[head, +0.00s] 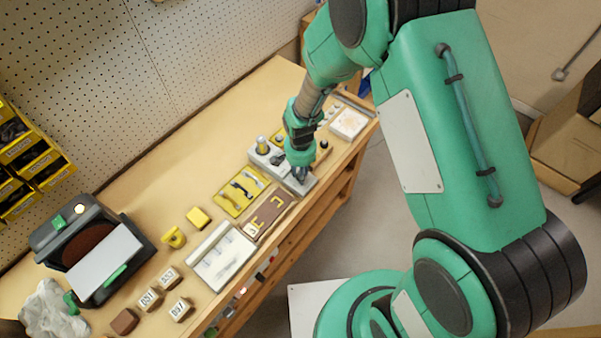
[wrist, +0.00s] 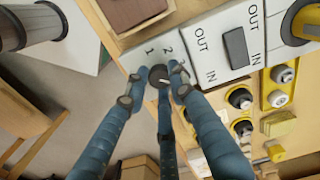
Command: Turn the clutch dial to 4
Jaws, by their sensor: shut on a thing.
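The clutch dial (wrist: 160,76) is a small dark round knob on a light grey panel (wrist: 133,58). A short white mark shows on the knob's right part; its exact reading is hard to tell. The digits 1, 2 and part of a 3 are printed above the knob in the wrist view; a 4 is not visible, and the fingers cover part of the scale. My gripper (wrist: 160,84) has its blue fingers closed around the dial. In the head view my gripper (head: 300,173) points down at the grey panel (head: 306,188) near the bench's front edge and hides the dial.
A yellow tray (head: 222,201), brown board (head: 262,222) and white tray (head: 222,262) lie left of my gripper. A dark box (head: 48,236) stands far left.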

